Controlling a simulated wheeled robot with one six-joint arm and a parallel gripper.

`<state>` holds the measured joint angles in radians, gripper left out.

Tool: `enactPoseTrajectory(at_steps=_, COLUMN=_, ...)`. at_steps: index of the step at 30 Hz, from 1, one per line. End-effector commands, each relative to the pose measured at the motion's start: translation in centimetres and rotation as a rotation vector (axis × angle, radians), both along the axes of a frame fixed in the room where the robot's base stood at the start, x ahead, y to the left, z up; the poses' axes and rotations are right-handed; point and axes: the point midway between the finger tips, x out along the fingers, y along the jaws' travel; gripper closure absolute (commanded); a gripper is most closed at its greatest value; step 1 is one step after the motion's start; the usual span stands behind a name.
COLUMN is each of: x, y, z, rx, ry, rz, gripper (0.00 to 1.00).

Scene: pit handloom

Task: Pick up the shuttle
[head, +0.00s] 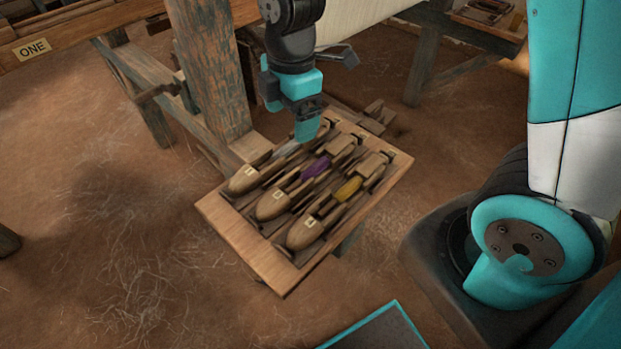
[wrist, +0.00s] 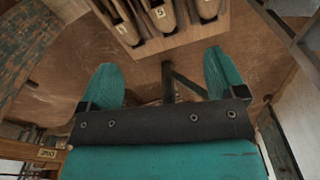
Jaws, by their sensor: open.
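Three wooden boat-shaped shuttles lie side by side in a wooden tray. The left shuttle (head: 245,180) holds pale thread, the middle shuttle (head: 272,205) purple thread and the right shuttle (head: 305,233) yellow thread. Each has a small pale label on its near end. My gripper (head: 307,130) hangs over the far left part of the tray, close to the far end of the pale-thread shuttle; its finger hides part of that area. In the wrist view, my gripper (wrist: 163,78) has its teal fingers spread with nothing between them. Shuttle ends (wrist: 160,14) show beyond the fingertips at the top.
The wooden tray (head: 245,251) has a raised rim with slots. A weathered loom post (head: 213,70) stands close to the left of my gripper. The earthen floor (head: 130,270) is open at lower left.

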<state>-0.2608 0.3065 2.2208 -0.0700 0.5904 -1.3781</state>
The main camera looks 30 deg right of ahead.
Motion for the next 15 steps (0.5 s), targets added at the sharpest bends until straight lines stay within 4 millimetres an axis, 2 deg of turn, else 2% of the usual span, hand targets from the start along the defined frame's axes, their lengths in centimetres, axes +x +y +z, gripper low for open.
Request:
enactPoseTrajectory(at_steps=1, x=0.8, y=-0.4, z=-1.4, rx=-0.022, ry=0.003, rz=0.064, gripper=0.11)
enactPoseTrajectory(at_steps=6, x=2.1, y=-1.1, z=-3.6, rx=-0.06, ry=0.003, rz=0.194, gripper=0.11)
enactPoseTrajectory(at_steps=10, x=2.1, y=-1.3, z=-5.7, rx=-0.065, ry=0.006, rz=0.209, gripper=0.11)
enactPoseTrajectory(at_steps=15, x=2.0, y=-1.3, z=-9.7, rx=-0.064, ry=0.008, rz=0.207, gripper=0.11)
